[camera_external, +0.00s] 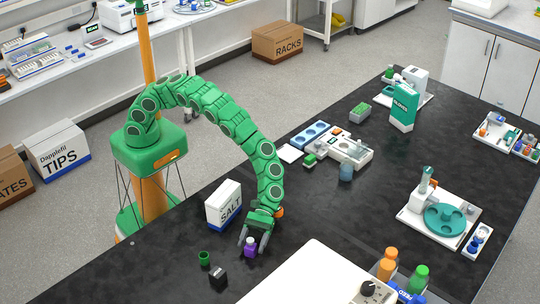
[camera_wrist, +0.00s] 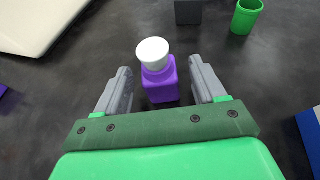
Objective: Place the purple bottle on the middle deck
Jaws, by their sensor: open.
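The purple bottle (camera_external: 250,248) stands upright on the black table near its front edge. In the wrist view the purple bottle (camera_wrist: 161,86) has a white cap and sits between the finger ends. My gripper (camera_external: 254,238) reaches down to it with the fingers apart. In the wrist view my gripper (camera_wrist: 160,78) is open, with a gap between each finger and the bottle. No part is marked as the middle deck; a white device with a green round plate (camera_external: 445,218) and a white device with blue-topped parts (camera_external: 345,147) stand on the table.
A SALT box (camera_external: 222,207) stands close left of my arm. A green cup (camera_external: 204,258) and a dark block (camera_external: 217,278) are near the bottle. A large white slab (camera_external: 310,275) lies at the front right. The table centre is mostly clear.

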